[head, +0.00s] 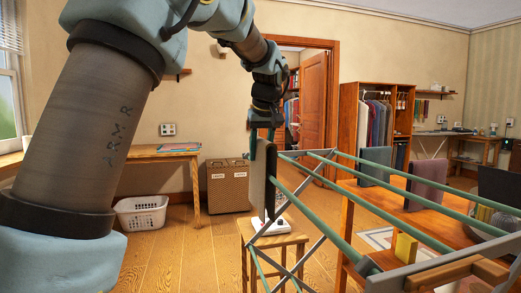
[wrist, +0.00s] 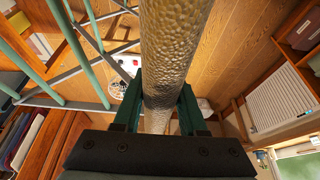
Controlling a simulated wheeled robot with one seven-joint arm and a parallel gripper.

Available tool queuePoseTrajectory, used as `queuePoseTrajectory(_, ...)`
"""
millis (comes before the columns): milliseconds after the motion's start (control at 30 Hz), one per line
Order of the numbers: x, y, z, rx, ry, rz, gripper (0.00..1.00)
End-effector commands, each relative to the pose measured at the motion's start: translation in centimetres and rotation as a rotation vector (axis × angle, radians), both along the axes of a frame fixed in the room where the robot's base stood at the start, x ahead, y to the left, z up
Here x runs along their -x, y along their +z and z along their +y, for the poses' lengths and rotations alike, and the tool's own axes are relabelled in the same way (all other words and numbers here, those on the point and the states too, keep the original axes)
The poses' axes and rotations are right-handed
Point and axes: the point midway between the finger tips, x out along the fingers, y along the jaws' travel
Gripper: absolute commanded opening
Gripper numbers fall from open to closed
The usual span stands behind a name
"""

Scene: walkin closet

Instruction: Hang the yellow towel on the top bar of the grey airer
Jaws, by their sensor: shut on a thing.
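My gripper (head: 262,142) is shut on a hanging, towel-like thing, which I take to be the yellow towel (head: 258,180). It looks dark and shaded in the head view. In the wrist view the towel (wrist: 175,45) is a brownish-yellow, textured roll between the green fingers of my gripper (wrist: 160,108). The grey airer (head: 287,215) has green bars and crossed grey legs, and reaches from the middle to the right foreground. The towel hangs upright beside the airer's left end. I cannot tell whether it touches a bar.
A blue-grey cloth (head: 376,158) and a mauve cloth (head: 428,178) hang by the airer's far bars. A wooden stool (head: 285,240) stands below my gripper with a white object on it. A small yellow block (head: 405,248) is at right. A white basket (head: 141,213) stands left on open floor.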

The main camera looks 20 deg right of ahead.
Motion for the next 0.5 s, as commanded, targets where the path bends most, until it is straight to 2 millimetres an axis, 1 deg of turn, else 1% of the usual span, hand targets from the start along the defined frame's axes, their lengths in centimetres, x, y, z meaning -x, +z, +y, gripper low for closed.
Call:
queuePoseTrajectory(33,0.0,-0.7,0.0,0.0,0.0,0.0,0.0)
queuePoseTrajectory(500,0.0,-4.2,0.0,0.0,0.001,0.0,0.0)
